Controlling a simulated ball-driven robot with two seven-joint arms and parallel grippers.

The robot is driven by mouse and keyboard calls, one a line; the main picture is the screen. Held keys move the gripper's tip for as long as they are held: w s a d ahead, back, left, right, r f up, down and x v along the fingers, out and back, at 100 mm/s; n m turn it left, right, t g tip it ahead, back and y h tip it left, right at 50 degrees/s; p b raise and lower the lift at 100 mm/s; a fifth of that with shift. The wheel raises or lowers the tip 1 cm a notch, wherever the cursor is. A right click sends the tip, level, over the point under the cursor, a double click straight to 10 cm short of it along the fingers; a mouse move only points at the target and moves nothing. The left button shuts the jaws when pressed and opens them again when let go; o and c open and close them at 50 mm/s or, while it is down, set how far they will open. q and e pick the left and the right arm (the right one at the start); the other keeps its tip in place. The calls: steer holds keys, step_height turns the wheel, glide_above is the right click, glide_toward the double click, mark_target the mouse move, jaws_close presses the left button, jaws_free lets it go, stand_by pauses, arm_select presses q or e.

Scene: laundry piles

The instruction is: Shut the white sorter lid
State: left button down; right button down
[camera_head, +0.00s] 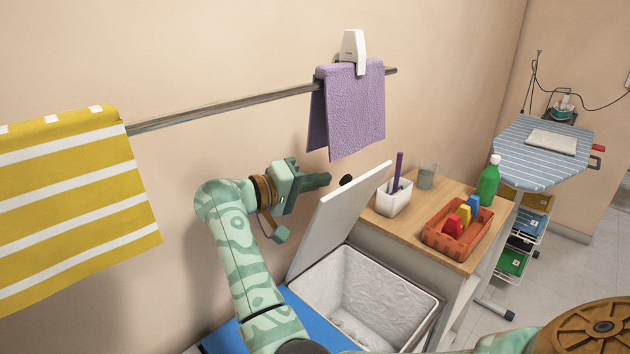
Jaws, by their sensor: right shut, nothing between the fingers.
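The white sorter lid (338,215) stands raised and tilted along the left side of the sorter. The sorter (413,283) is open below it, and its pale, wrinkled lining shows inside. My right gripper (322,180) is shut and empty, at the left of the lid's upper part. Its fingertips point right, toward the lid; I cannot tell whether they touch it. My left gripper is not in view.
A wooden counter (430,195) right of the sorter holds a white cup (393,200), a glass, an orange basket (428,237) and a green bottle (488,181). A wall rail (230,105) carries yellow-striped and purple towels. A blue surface (315,318) lies left of the sorter.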

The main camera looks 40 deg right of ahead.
mark_target(345, 176)
steer(key=d, duration=0.4)
steer(key=s+d, duration=0.1)
steer(key=d, duration=0.1)
steer(key=shift+d+f, duration=0.35)
steer(key=shift+d, duration=0.05)
